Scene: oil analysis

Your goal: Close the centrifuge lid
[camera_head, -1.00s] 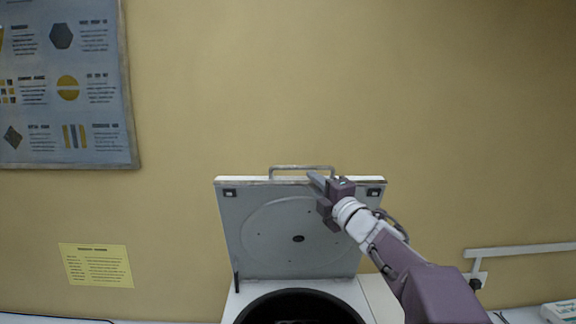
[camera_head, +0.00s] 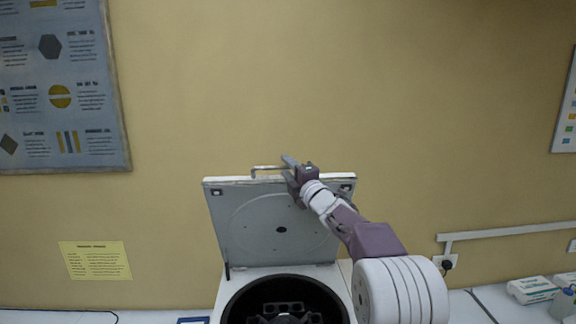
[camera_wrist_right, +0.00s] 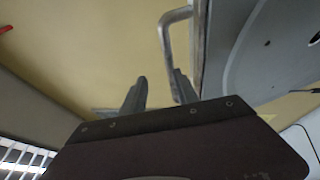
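The centrifuge (camera_head: 232,283) stands at the bottom middle of the head view, its dark round bowl and rotor showing. Its grey lid (camera_head: 245,222) stands raised, tilted back toward the wall. A metal bar handle (camera_head: 264,168) runs along the lid's top edge; it also shows in the right wrist view (camera_wrist_right: 166,45). My right gripper (camera_head: 290,168) is at the right part of the handle. In the right wrist view its fingers (camera_wrist_right: 158,92) are apart, with the handle close to the right finger; contact cannot be told. My left gripper is not in view.
A yellow wall with a poster (camera_head: 62,90) and a yellow note (camera_head: 95,261) is behind. A white box (camera_head: 532,289) and a bottle (camera_head: 564,302) stand at the right of the counter. A wall rail (camera_head: 510,230) runs at the right.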

